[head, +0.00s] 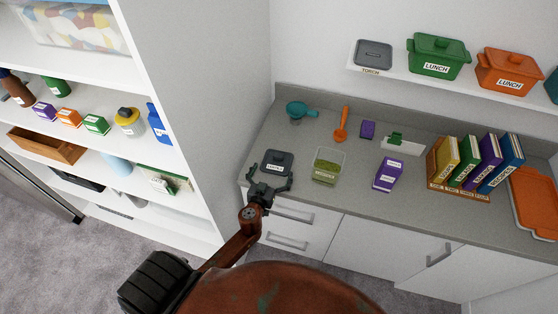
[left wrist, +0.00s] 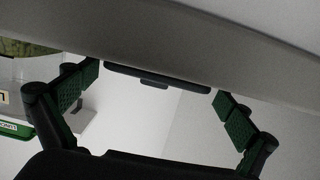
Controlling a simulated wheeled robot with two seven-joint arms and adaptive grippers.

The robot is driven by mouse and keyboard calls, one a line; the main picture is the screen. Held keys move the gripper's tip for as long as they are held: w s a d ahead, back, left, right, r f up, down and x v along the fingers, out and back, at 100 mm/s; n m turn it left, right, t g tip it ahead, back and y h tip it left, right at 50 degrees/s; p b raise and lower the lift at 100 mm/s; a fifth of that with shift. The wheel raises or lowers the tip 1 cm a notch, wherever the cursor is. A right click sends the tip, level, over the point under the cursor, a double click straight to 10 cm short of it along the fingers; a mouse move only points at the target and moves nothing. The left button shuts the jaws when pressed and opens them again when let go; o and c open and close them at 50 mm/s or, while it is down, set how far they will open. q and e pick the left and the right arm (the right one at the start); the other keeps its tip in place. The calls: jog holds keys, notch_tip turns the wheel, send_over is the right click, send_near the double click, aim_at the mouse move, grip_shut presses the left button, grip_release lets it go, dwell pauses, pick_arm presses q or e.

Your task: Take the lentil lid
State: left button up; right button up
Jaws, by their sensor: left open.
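A dark grey lid (head: 277,160) with a small white label lies near the counter's front left edge; its lettering is too small to read surely. In the left wrist view a dark flat edge with a small tab (left wrist: 155,80), apparently this lid, shows between and beyond the fingers. My left gripper (head: 270,180) is open and empty at the lid's near side, its fingers spread left and right. In the left wrist view the open gripper (left wrist: 157,100) has one finger at each side. Whether it touches the lid cannot be told. My right gripper is not in view.
A clear container with green contents (head: 328,166) stands right of the lid, then a purple box (head: 388,174). A teal scoop (head: 301,110) and orange spoon (head: 342,124) lie behind. A white shelf unit (head: 195,100) stands left.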

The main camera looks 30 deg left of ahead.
aim_at(276, 163)
pick_arm(q)
jog(key=shift+w+a+r+p, duration=0.1)
jog(key=shift+w+p, duration=0.1)
jog(key=shift+w, duration=0.4)
jog(key=shift+w+a+p, duration=0.1)
jog(key=shift+w+p, duration=0.05)
jog(key=shift+w, duration=0.45)
jog(key=x, duration=0.2)
jog(key=shift+w+f, duration=0.25)
jog(key=shift+w, duration=0.1)
jog(key=c, duration=0.9)
jog(key=shift+c, duration=0.2)
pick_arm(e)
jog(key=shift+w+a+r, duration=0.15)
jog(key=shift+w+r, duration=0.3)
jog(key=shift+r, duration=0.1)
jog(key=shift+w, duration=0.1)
